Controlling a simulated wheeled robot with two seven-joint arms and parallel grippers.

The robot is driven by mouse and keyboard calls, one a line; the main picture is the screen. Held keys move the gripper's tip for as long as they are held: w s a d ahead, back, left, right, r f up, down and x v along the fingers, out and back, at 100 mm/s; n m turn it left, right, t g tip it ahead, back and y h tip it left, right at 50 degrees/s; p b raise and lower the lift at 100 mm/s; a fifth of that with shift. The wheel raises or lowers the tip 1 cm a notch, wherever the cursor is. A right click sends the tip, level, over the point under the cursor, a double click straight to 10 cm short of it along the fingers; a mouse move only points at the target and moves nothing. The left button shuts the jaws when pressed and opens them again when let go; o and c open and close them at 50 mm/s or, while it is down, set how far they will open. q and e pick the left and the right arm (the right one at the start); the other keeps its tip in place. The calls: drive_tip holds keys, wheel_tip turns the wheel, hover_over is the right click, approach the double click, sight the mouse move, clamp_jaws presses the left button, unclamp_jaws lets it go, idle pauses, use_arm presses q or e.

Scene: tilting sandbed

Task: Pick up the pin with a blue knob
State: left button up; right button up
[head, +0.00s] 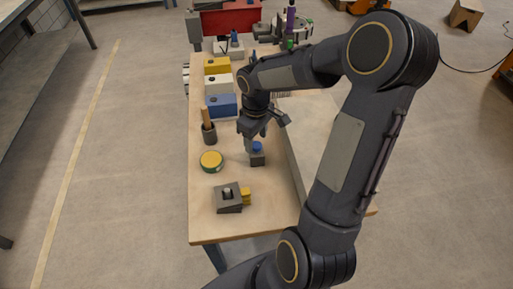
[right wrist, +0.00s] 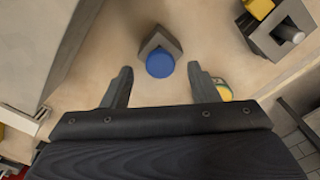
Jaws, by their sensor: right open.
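The pin's blue knob (head: 256,146) shows on top of a small dark grey block (head: 257,159) on the wooden table. The blue knob (right wrist: 160,65) also shows in the right wrist view, just beyond the fingertips and between their lines, with the grey block (right wrist: 160,42) behind it. The pin's shaft is hidden. My right gripper (head: 256,141) is above and near the knob in the head view. In the right wrist view, my right gripper (right wrist: 160,72) is open, with nothing between its fingers. My left gripper is not in view.
A yellow-topped round tin (head: 211,161) and a dark cup with a wooden handle (head: 208,131) stand left of the block. A grey block with a light peg (head: 228,197) is nearer. Blue, white and yellow boxes (head: 221,106) line the far left. A low wall (head: 295,172) runs to the right.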

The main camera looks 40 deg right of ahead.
sight(257, 153)
drive_tip(key=shift+f, duration=1.35)
drive_tip(key=shift+s, duration=0.1)
drive_tip(key=c, duration=1.1)
drive_tip(key=shift+r, duration=0.15)
